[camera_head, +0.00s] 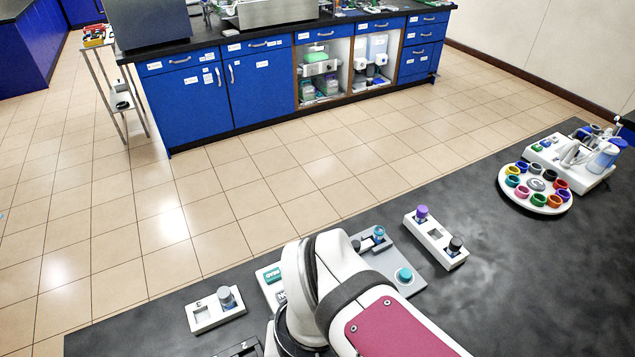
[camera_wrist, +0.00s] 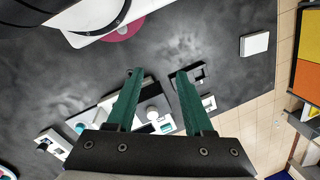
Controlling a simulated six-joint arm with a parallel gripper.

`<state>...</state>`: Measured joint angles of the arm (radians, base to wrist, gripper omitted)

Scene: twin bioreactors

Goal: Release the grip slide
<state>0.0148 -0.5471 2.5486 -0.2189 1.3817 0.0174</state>
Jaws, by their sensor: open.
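My gripper (camera_wrist: 156,76) shows in the wrist view with its two green fingers apart and nothing held between them. Beyond the fingers lies a light panel (camera_wrist: 152,114) with a round knob and teal parts, partly hidden by them. In the head view this grey and white panel (camera_head: 384,255) has teal knobs and is partly covered by my arm, which also hides the gripper. A dark frame-like piece (camera_wrist: 200,76) lies beside the right fingertip in the wrist view. I cannot tell which part is the grip slide.
On the dark table stand a white block with a grey knob (camera_head: 216,311) and one with purple and black knobs (camera_head: 436,241). A round carousel of coloured rings (camera_head: 508,193) and a white apparatus (camera_head: 595,178) stand at right. A white square block (camera_wrist: 254,44) lies apart.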

